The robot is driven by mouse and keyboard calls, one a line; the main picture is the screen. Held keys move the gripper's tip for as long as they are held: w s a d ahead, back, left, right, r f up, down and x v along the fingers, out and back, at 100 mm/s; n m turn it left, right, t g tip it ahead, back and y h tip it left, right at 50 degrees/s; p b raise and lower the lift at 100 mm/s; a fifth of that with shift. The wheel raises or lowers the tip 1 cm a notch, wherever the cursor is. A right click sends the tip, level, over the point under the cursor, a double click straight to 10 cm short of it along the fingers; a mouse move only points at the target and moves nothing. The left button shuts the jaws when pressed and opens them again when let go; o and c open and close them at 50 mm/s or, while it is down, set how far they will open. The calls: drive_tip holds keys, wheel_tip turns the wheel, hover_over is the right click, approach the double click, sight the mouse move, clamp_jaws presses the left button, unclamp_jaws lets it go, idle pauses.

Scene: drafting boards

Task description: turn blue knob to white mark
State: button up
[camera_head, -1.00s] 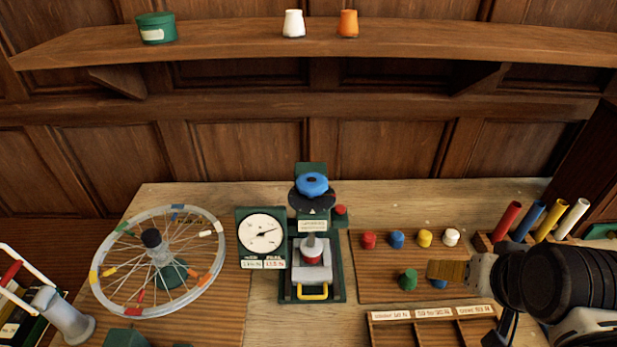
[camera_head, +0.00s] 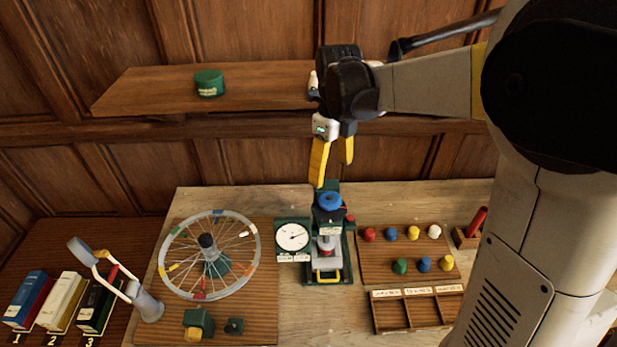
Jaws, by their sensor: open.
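The blue knob (camera_head: 330,203) sits on top of a dark green press-like device (camera_head: 344,262) in the middle of the table. A white mark cannot be made out clearly at this size. A dial gauge (camera_head: 292,237) with a white face stands at the device's left side. My gripper (camera_head: 332,170) has yellow fingers and points down, above the knob in the picture. Its fingers are apart, with nothing between them. The left fingertip appears close to the knob, but I cannot tell the distance in depth.
A spoked wheel (camera_head: 209,255) stands left of the device. Several coloured knobs sit on a wooden board (camera_head: 375,262) at the right, behind a compartment tray (camera_head: 420,308). A shelf (camera_head: 255,88) with a green tin (camera_head: 208,83) runs behind my gripper. My arm covers the right side.

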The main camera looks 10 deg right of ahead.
sight(330, 198)
wheel_tip(330, 198, down, 10)
drive_tip(key=shift+d+f+b, duration=0.15)
drive_tip(key=shift+f+b, duration=0.1)
drive_tip(key=shift+b, duration=0.2)
drive_tip(key=c, duration=1.2)
